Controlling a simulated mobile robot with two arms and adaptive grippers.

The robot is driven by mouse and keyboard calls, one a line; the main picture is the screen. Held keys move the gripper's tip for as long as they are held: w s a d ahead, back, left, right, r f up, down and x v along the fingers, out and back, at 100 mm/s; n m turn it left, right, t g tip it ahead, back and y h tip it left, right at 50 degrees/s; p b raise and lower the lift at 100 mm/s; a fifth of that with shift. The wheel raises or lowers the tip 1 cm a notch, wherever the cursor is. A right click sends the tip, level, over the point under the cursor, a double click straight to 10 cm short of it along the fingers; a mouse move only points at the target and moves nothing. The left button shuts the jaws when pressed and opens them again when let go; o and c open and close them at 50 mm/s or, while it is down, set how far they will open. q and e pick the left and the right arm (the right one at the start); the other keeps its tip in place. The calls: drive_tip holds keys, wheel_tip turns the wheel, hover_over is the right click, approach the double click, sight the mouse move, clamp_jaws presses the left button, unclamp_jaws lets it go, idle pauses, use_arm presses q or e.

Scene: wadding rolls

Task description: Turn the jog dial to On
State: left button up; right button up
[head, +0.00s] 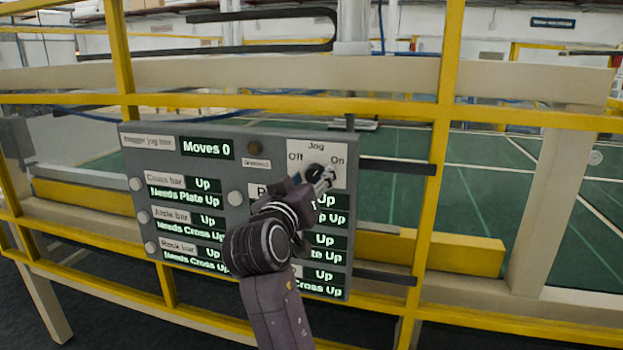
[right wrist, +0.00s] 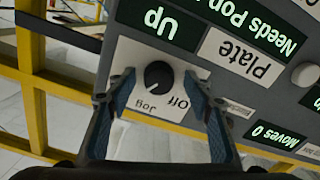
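The grey control panel (head: 242,150) carries a white Jog plate (head: 340,150) at its upper right, with Off on the left and On on the right. In the right wrist view, upside down, the black jog dial (right wrist: 159,74) shows on this plate. The On label is hidden there by a finger. My right gripper (right wrist: 160,83) is open, one finger on each side of the dial, with gaps showing. In the head view the right gripper (head: 322,178) covers much of the dial.
Yellow rails (head: 450,130) frame the panel, with dark brackets (head: 398,166) at its right. A green floor lies behind.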

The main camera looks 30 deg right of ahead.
drive_tip(key=shift+r, duration=0.2)
wheel_tip(320, 180, up, 10)
drive_tip(key=shift+f, duration=0.2)
idle(0.3)
idle(0.5)
